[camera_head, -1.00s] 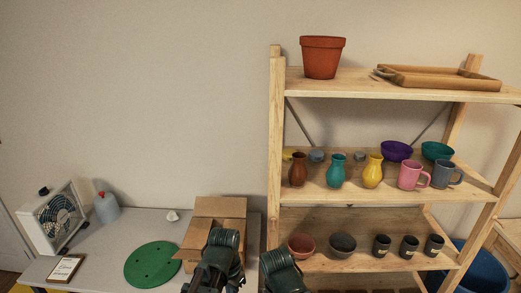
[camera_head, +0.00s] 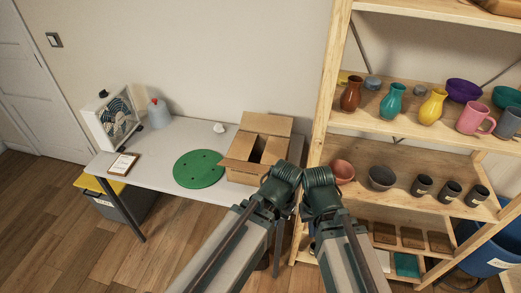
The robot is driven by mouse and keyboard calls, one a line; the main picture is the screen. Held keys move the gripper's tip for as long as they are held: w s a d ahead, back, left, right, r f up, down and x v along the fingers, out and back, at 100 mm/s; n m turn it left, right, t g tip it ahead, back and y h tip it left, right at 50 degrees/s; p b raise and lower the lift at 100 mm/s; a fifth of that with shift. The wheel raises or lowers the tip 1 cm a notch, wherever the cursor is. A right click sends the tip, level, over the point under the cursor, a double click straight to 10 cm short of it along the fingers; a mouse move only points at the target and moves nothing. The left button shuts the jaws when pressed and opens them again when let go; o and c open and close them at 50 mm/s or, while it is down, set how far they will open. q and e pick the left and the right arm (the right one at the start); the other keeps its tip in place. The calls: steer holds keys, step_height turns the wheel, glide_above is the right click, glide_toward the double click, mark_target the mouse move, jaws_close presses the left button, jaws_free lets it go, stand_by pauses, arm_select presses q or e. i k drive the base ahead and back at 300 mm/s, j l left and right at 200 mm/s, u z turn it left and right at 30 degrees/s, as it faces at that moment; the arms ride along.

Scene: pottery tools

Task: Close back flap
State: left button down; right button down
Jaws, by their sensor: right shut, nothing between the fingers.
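The brown cardboard box (camera_head: 244,176) stands on the right part of the table, beside the shelf. Its back flap (camera_head: 265,123) is open and leans up and back at the far side. Another flap (camera_head: 239,168) sticks out at the front left, and the dark inside of the box shows. My two arms come up from the bottom, and their green joints hide the box's front right corner. My right gripper (camera_head: 312,246) is low beside the shelf, mostly hidden by my arm, shut and empty, away from the box. My left gripper is not seen.
A green disc (camera_head: 199,169) lies left of the box on the white table (camera_head: 160,179). The wooden shelf (camera_head: 326,95) with pottery stands close on the right.

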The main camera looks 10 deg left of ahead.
mark_target(252, 122)
steer(key=j+z, duration=0.35)
steer(key=j, duration=0.15)
steer(key=k+j+z, duration=0.1)
steer(key=j+z, duration=0.3)
steer(key=k+j+z, duration=0.15)
steer(key=j+z, duration=0.2)
steer(key=j, duration=0.15)
